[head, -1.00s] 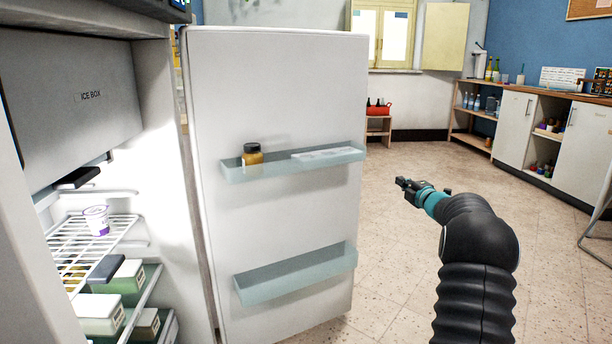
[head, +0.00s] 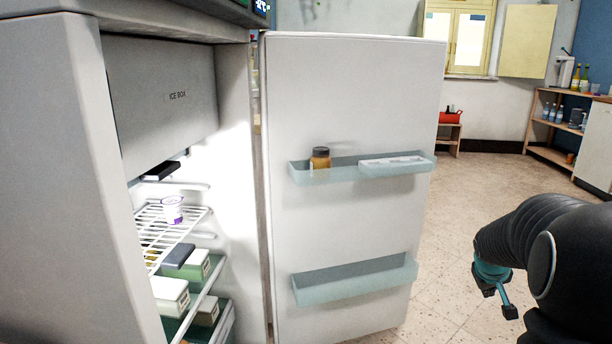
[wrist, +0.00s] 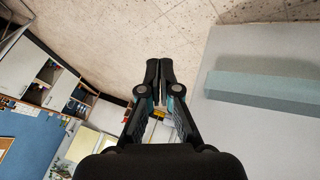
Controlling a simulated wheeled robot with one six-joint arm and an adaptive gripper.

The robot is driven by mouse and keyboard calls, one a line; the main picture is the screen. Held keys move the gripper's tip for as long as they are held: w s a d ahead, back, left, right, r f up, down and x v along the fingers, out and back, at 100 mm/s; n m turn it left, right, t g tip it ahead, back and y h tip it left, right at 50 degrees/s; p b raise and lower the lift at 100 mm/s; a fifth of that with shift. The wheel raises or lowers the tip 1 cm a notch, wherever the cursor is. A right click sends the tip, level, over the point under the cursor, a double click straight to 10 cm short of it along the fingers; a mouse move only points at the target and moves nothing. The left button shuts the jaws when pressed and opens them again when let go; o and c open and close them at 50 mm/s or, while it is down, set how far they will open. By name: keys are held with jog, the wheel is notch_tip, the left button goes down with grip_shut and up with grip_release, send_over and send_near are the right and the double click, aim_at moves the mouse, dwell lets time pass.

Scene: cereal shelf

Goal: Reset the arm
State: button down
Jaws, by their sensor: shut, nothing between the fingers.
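My black and teal arm shows at the lower right of the head view, bent with its end hanging down. My gripper (head: 497,296) is at its tip, to the right of the open fridge door and clear of it. In the wrist view my gripper (wrist: 158,75) has its fingers together with nothing between them. The wrist view looks tilted, with the floor at the top and the door's shelf bin at the right.
The open fridge door (head: 350,225) has two bins, the upper one holding a brown jar (head: 320,158). The lit fridge interior holds a yogurt cup (head: 172,209) on a wire rack (head: 190,232) and several boxes below. Tiled floor (head: 440,270) is free between door and arm.

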jog(key=s+a+r+y+p, duration=0.1)
jog(key=s+a+r, duration=0.4)
jog(key=s+a, duration=0.9)
jog(key=s+a+r+y+p, duration=0.1)
jog(key=s+a+r+y, duration=0.2)
jog(key=s+a, duration=1)
jog(key=shift+s+a+r+t+y, duration=0.35)
jog(key=shift+a+r, duration=0.2)
jog(key=shift+r, duration=0.4)
